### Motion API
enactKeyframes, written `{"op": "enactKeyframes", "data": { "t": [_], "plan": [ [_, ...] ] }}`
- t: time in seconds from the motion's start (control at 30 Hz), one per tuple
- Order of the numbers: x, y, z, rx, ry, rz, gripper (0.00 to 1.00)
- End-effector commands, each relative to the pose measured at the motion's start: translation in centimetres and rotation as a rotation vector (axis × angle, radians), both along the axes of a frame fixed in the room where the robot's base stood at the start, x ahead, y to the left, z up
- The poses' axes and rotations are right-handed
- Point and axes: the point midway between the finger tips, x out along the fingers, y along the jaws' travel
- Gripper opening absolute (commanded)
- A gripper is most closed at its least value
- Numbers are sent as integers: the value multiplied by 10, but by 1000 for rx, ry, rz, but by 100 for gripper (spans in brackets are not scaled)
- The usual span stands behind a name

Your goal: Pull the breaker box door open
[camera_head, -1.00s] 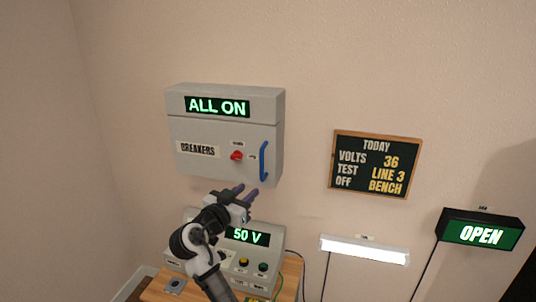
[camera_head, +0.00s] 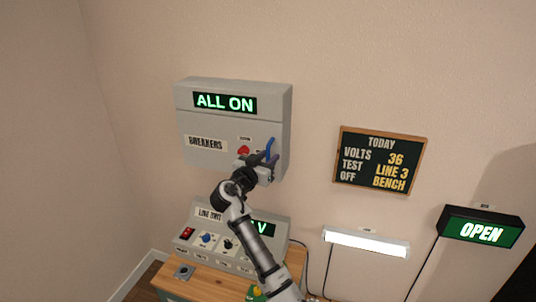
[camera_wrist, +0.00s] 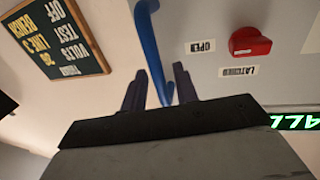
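The grey breaker box (camera_head: 235,87) hangs on the wall with its door (camera_head: 208,158) closed. The blue bar handle (camera_head: 270,146) is on the door's right side. The red latch knob (camera_head: 243,150) sits left of the handle; in the wrist view the knob (camera_wrist: 250,41) has labels reading OPEN and LATCHED beside it. My gripper (camera_head: 265,159) is at the lower part of the handle. In the wrist view, the dark fingers of my gripper (camera_wrist: 160,88) are apart, with the blue handle (camera_wrist: 150,45) running between them. A gap shows beside the handle.
A control console (camera_head: 285,222) stands on a wooden table (camera_head: 200,283) below the box, partly covered by my arm. A chalkboard (camera_head: 380,160), a lit white lamp (camera_head: 367,243) and an OPEN sign (camera_head: 482,230) are to the right. The wall left of the box is clear.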

Motion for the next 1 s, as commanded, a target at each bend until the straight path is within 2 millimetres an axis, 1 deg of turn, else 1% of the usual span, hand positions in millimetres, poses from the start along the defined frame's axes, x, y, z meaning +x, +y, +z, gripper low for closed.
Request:
{"op": "enactKeyframes", "data": {
  "t": [0.1, 0.33, 0.37, 0.5, 0.57, 0.6, 1.0],
  "plan": [
    [4, -3, 0, -1, 0, 0, 30],
    [5, -3, -1, 0, 0, 0, 30],
    [5, -3, -1, 0, 0, 0, 28],
    [4, -3, -1, 0, 0, 0, 10],
    [4, -3, -1, 0, 0, 0, 2],
    [4, -3, -1, 0, 0, 0, 0],
    [4, -3, -1, 0, 0, -6, 0]
  ]
}}
